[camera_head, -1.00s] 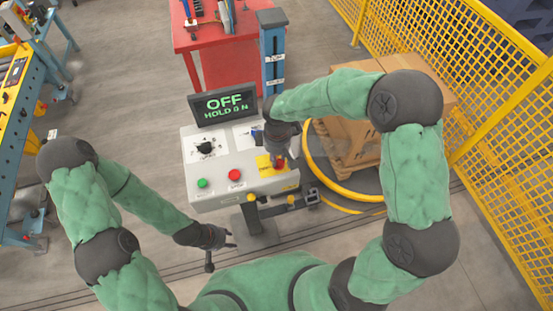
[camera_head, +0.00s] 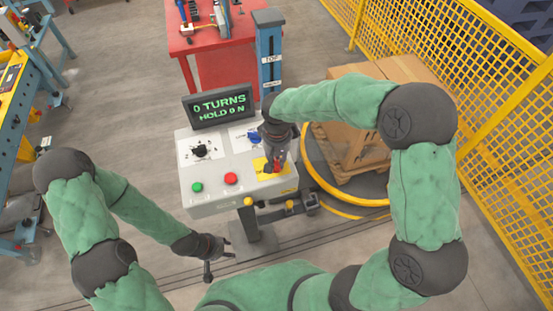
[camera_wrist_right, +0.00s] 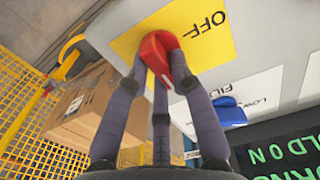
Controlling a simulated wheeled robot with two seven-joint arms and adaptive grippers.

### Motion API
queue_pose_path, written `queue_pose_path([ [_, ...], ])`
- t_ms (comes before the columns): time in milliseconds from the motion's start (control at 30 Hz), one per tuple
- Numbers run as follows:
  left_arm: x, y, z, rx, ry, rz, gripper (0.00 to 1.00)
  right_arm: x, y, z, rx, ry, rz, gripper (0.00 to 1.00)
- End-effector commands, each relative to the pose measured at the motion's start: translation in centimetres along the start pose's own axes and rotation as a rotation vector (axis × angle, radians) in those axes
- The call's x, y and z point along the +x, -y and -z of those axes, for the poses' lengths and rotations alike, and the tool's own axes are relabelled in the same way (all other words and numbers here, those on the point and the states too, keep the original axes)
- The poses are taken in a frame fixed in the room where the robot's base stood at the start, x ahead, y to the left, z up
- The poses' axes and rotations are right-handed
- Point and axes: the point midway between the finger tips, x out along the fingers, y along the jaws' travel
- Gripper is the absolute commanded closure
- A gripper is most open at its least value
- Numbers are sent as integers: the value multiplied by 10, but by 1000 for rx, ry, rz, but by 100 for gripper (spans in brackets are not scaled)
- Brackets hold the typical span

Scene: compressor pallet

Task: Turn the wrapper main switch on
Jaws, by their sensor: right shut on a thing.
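The main switch is a red knob (camera_wrist_right: 168,58) on a yellow plate (camera_wrist_right: 195,30) lettered OFF. In the head view the yellow plate (camera_head: 263,172) is at the right front of the grey control box (camera_head: 215,180), with the red knob mostly hidden by my right gripper (camera_head: 273,164). In the right wrist view my right gripper (camera_wrist_right: 160,70) is shut on the knob, its fingers around it. The display (camera_head: 221,106) reads "0 TURNS HOLD 0 N". My left gripper (camera_head: 228,249) is open and empty, in front of the box and apart from it.
The box also carries a black knob (camera_head: 199,151), a blue knob (camera_head: 254,137), a green button (camera_head: 197,187) and a red button (camera_head: 231,178). Cartons (camera_head: 360,148) stand on the turntable to the right, by a yellow fence (camera_head: 480,80). A red table (camera_head: 222,70) is behind.

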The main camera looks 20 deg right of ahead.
Motion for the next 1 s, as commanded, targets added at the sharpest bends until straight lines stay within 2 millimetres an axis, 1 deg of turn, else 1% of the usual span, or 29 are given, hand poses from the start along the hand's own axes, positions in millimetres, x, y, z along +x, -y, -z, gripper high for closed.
queue_pose_path([
  [200,2,0,0,0,0,0,60,0,0,0,32,-2,0,100],
  [567,1,0,0,0,0,0,60,-1,0,0,36,-2,1,100],
  [600,1,0,0,0,0,0,60,-1,0,0,36,-2,1,74],
  [667,1,0,0,0,0,0,60,-1,0,0,36,-2,1,57],
  [700,1,0,0,0,0,0,60,0,0,0,36,-1,1,52],
  [1000,2,0,0,0,0,0,60,-1,0,0,34,-1,0,52],
])
